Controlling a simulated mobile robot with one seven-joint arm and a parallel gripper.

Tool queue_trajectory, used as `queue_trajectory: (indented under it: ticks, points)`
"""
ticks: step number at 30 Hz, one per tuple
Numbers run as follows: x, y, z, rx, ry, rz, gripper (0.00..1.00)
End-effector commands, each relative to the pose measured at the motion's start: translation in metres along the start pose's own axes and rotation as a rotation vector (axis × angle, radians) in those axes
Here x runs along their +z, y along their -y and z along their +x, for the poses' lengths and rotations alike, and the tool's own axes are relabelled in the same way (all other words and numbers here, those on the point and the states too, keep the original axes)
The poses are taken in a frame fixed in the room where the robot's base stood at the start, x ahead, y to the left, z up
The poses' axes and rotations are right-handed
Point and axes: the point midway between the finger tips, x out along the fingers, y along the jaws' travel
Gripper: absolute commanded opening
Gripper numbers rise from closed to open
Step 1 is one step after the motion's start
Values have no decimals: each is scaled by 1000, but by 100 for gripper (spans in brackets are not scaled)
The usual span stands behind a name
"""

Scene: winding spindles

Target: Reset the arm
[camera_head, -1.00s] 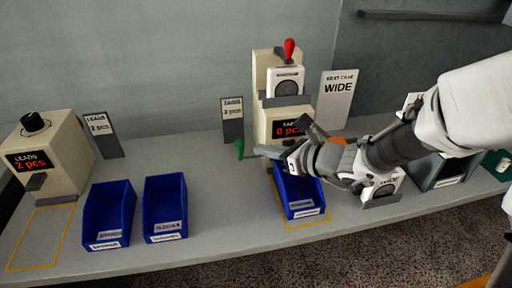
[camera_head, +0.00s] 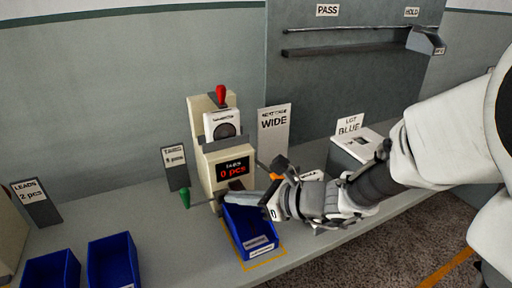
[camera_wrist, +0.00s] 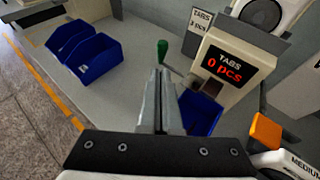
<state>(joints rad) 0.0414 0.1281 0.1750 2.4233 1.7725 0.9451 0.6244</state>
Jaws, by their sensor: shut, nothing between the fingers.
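My gripper (camera_head: 232,198) is shut and empty. In the head view it hangs just above the blue bin (camera_head: 252,232) in front of the tabs machine (camera_head: 226,165). In the wrist view the closed fingers (camera_wrist: 161,90) point at the bench with the blue bin (camera_wrist: 203,112) just right of them. The tabs machine has a red-topped lever, a display reading 0 pcs and a crank with a green handle (camera_head: 185,199). The green handle also shows in the wrist view (camera_wrist: 164,53), beyond the fingertips. I cannot tell whether the gripper touches the bin or the crank.
Two blue bins (camera_head: 112,262) stand at the lower left near the leads sign (camera_head: 35,203). A box with a BLUE card (camera_head: 349,125) stands at the right behind my arm. A PASS/HOLD rail (camera_head: 345,48) is on the back wall.

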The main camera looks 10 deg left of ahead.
Motion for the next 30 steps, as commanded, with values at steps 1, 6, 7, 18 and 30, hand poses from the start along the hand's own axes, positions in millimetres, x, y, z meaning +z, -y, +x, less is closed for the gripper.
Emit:
queue_trajectory:
  ticks: [1,6,7,18,30]
  points:
    - [2,-1,-1,3,-3,-13,0]
    - [16,-19,-20,57,-55,-204,0]
    - [19,-25,-26,75,-73,-264,0]
    - [29,-71,-125,318,-392,-1107,0]
    - [35,-58,-261,604,-876,-1836,0]
